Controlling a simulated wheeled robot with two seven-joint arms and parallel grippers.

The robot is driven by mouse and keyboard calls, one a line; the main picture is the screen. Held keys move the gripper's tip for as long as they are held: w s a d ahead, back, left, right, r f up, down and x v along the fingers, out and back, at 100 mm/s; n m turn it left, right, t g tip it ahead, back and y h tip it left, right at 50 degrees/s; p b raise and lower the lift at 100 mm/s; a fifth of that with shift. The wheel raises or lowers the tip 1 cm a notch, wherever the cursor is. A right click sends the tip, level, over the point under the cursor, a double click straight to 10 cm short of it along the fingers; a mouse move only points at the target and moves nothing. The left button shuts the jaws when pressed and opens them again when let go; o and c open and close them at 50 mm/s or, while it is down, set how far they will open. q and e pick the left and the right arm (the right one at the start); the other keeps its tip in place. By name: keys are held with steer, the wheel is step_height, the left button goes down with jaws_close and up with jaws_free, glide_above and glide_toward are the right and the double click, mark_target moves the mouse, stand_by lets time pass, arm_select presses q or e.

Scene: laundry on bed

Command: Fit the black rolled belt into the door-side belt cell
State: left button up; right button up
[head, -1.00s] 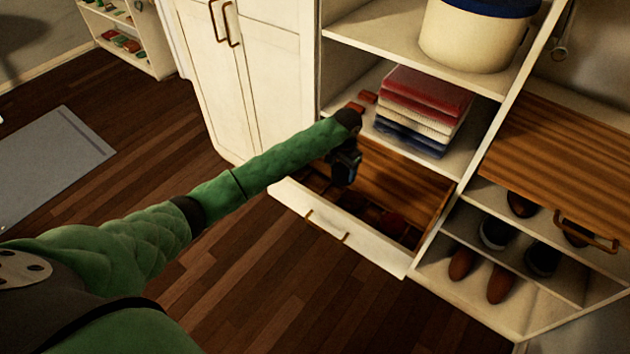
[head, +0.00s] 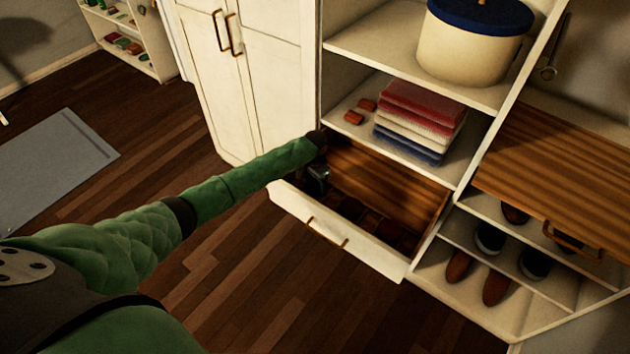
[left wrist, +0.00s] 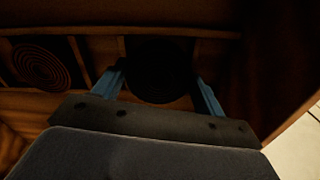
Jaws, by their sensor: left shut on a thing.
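The black rolled belt (left wrist: 160,62) shows in the left wrist view as a dark round coil between my left gripper's blue fingers (left wrist: 160,88). The fingers are shut on it, one on each side. In the head view my left gripper (head: 318,178) is down at the left end of the open drawer (head: 340,232), and the belt cannot be made out there. In the wrist view, thin wooden dividers (left wrist: 82,62) stand by the coil, and a brown rolled belt (left wrist: 45,62) lies in a cell to the left. Whether the black belt touches the cell floor is too dark to tell. My right gripper is out of view.
The drawer has a white front with a brass handle (head: 327,232). Above it, a shelf holds folded towels (head: 420,120) and small reddish blocks (head: 360,111). Tall white doors (head: 245,75) stand to the left. Shoes (head: 478,278) sit on racks to the right. The floor in front is clear.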

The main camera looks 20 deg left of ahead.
mark_target(315, 183)
arm_select(q)
steer(key=shift+f, duration=0.6)
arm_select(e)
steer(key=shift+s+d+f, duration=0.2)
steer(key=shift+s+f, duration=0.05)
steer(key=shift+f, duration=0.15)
arm_select(q)
steer(key=shift+f, duration=0.1)
steer(key=o, duration=1.1)
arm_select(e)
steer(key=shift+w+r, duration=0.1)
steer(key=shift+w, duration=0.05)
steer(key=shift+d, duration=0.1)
arm_select(q)
steer(key=shift+r, duration=0.35)
step_height(315, 183, up, 12)
steer(key=b, duration=0.3)
steer(key=shift+f, duration=0.2)
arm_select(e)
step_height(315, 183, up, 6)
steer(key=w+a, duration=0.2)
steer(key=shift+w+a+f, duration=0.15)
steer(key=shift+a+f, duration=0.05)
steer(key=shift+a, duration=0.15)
